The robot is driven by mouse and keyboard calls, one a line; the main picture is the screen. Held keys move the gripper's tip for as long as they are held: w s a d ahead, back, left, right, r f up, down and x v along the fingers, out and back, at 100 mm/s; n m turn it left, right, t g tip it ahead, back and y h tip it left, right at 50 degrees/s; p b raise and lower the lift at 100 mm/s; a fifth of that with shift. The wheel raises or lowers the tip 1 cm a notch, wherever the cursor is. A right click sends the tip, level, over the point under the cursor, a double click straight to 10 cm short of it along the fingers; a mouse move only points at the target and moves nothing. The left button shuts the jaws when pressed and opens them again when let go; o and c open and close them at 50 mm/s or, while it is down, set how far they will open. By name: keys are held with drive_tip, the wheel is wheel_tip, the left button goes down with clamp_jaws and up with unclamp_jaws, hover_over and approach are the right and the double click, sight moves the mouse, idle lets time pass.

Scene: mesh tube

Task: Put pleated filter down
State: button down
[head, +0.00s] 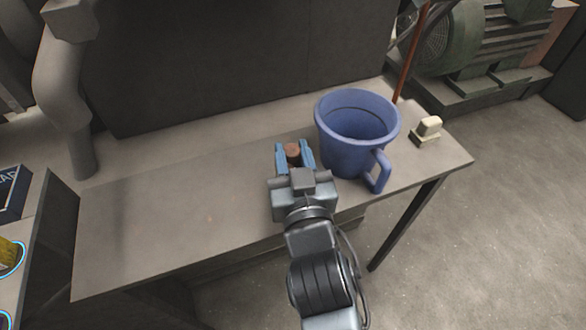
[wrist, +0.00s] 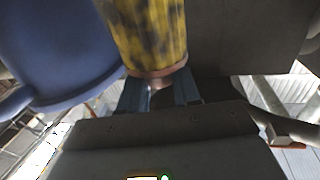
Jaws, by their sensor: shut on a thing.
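The pleated filter (wrist: 150,32) is a yellow cylinder with dark mottling and a brown end cap, seen in the wrist view. My gripper (head: 294,156) is shut on it near that cap. In the head view only the round brown cap (head: 292,150) shows between the blue fingers; the gripper hides the rest. The fingers also show in the wrist view (wrist: 158,95). The gripper is over the grey table (head: 180,225), just left of the blue mug. I cannot tell whether the filter's lower end touches the table.
A large blue mug (head: 345,150) stands close to the right of my gripper, its handle toward the front. A small cream-and-dark block (head: 428,129) lies at the table's right end. The table's left part is clear. Another yellow item (head: 8,254) shows at the far left edge.

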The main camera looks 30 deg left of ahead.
drive_tip(key=shift+f+b, duration=0.3)
drive_tip(key=shift+f, duration=1.6)
drive_tip(key=shift+f, duration=0.15)
drive_tip(key=c, duration=0.8)
unclamp_jaws()
drive_tip(key=b+v, duration=0.2)
drive_tip(key=v, duration=1)
drive_tip(key=shift+d, duration=0.1)
